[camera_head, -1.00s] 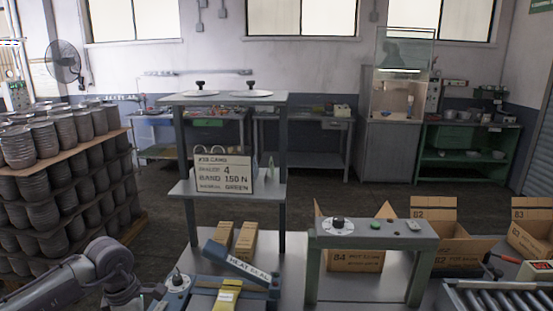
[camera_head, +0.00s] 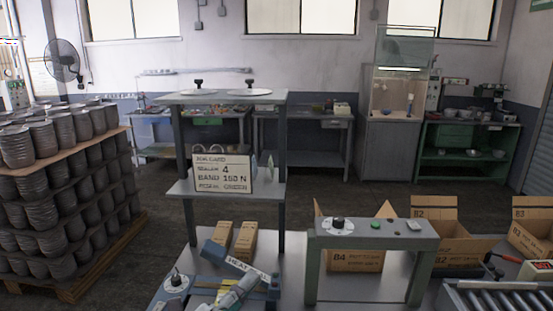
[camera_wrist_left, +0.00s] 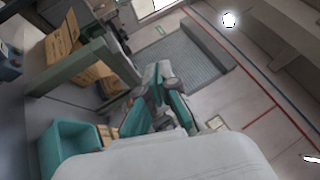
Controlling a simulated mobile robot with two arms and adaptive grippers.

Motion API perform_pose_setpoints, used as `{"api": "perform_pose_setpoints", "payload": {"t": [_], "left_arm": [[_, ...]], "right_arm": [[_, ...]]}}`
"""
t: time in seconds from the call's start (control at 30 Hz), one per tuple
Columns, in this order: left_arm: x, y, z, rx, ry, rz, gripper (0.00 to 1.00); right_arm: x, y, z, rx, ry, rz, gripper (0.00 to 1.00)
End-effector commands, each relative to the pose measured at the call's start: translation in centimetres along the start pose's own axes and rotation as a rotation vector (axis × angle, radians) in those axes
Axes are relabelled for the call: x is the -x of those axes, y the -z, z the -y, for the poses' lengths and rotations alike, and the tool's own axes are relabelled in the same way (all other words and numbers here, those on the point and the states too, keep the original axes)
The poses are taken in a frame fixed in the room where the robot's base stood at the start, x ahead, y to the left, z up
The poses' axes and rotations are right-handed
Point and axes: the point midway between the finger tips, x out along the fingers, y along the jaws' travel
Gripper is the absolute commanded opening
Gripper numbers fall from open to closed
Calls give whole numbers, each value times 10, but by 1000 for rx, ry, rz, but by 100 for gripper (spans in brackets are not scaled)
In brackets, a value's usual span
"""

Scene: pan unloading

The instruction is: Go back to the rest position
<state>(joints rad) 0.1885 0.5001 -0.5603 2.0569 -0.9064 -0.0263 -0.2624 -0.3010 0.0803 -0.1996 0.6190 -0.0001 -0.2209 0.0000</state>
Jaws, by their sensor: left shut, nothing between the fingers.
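My left gripper (camera_wrist_left: 158,82) shows in the left wrist view with its grey and teal fingers together and nothing held between them. It is clear of the boxes around it in that view. In the head view, a grey part that looks like my left arm crosses the front of the blue heat sealer (camera_head: 205,282) at the bottom edge. The fingertips cannot be made out there. My right gripper is in neither view.
A grey stand (camera_head: 424,262) and open cardboard boxes (camera_head: 435,215) are at the right of the bench. A shelf with a sign card (camera_head: 223,174) rises behind the sealer. Stacked pots (camera_head: 40,145) fill the left. A teal bin (camera_wrist_left: 70,150) shows in the left wrist view.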

Motion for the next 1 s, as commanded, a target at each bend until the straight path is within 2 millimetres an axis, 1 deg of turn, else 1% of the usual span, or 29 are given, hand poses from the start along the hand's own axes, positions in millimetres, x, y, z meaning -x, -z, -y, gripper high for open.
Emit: {"api": "perform_pose_setpoints", "payload": {"t": [0.03,0.07,0.1,0.13,0.17,0.2,0.27,0.3,0.4,0.5,0.6,0.8,0.9,0.93,1.0], "left_arm": [[15,-18,-8,161,-29,159,0],[26,-30,-14,252,-51,255,0],[43,-44,-27,373,-86,380,0],[58,-53,-38,462,-118,474,0],[75,-60,-50,550,-153,566,0],[100,-64,-68,665,-206,688,0],[139,-64,-93,821,-289,856,0],[164,-59,-107,912,-345,954,0],[217,-39,-133,1089,-474,1151,0],[257,-16,-147,1209,-582,1290,0],[289,6,-154,1300,-674,1399,0],[339,50,-155,1436,-840,1569,0],[361,71,-151,1491,-921,1641,0],[366,76,-153,1503,-941,1659,0],[367,74,-178,1493,-945,1657,0]], "right_arm": [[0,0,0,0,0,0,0],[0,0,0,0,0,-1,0],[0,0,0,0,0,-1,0],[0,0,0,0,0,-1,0],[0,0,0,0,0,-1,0],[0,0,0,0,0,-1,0],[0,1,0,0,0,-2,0],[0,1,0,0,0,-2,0],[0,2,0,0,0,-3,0],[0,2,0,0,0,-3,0],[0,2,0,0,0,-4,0],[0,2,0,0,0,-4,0],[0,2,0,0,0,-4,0],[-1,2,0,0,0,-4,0],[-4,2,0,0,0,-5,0]]}}
